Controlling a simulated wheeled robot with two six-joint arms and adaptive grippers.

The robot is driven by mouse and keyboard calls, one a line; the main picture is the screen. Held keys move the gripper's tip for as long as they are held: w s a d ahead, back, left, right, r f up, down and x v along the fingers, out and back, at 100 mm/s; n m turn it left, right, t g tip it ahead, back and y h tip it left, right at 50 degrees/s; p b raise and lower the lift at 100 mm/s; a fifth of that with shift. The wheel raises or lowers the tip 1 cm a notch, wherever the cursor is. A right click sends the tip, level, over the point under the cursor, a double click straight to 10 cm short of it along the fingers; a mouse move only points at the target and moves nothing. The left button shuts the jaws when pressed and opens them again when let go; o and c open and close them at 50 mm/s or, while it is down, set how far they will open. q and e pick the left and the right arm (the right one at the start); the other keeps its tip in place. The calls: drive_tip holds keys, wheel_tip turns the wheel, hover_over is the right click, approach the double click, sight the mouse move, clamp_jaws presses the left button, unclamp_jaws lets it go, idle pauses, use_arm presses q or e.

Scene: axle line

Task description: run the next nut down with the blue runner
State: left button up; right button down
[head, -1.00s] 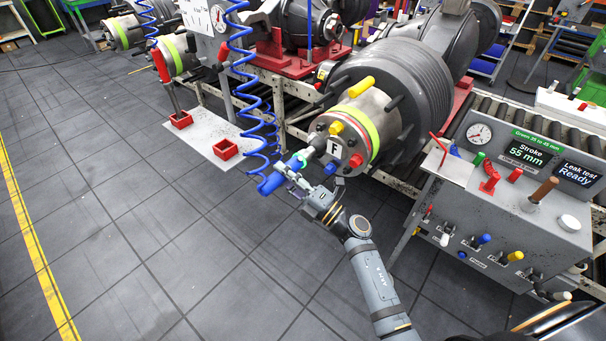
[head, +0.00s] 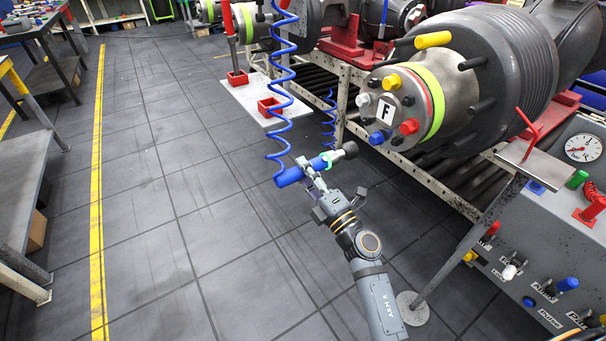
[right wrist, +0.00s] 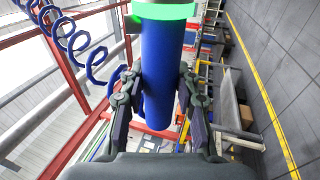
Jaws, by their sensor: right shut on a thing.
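The blue runner (head: 289,176) hangs on a coiled blue hose and has a green ring and a dark socket end. My right gripper (head: 312,178) is shut on it and holds it in the air, its socket pointing right and a little up. In the right wrist view the blue runner (right wrist: 163,75) stands between both fingers (right wrist: 160,110). The hub end (head: 392,112) marked F carries yellow, white, blue and red caps and several dark studs or nuts, too small to tell apart. The socket is apart from the hub, to its lower left. My left gripper is out of view.
The control panel (head: 570,215) with gauge and levers stands at the right. A pale plate with red holders (head: 270,106) lies left of the hub. The roller line's frame (head: 430,185) runs below the hub. Open floor (head: 200,220) lies left, with a yellow line.

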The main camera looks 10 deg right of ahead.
sight(326, 167)
drive_tip(key=shift+r, duration=0.15)
drive_tip(key=shift+d, duration=0.2)
drive_tip(key=shift+w+d, duration=0.3)
drive_tip(key=shift+d, duration=0.35)
drive_tip(key=shift+w+d+b, duration=0.3)
drive_tip(key=shift+d+b, duration=0.1)
drive_tip(key=shift+d, duration=0.45)
drive_tip(key=shift+w+d+b, duration=0.3)
drive_tip(key=shift+d+b, duration=0.05)
drive_tip(key=shift+d, duration=0.6)
drive_tip(key=shift+r, duration=0.1)
drive_tip(key=shift+p, duration=0.4)
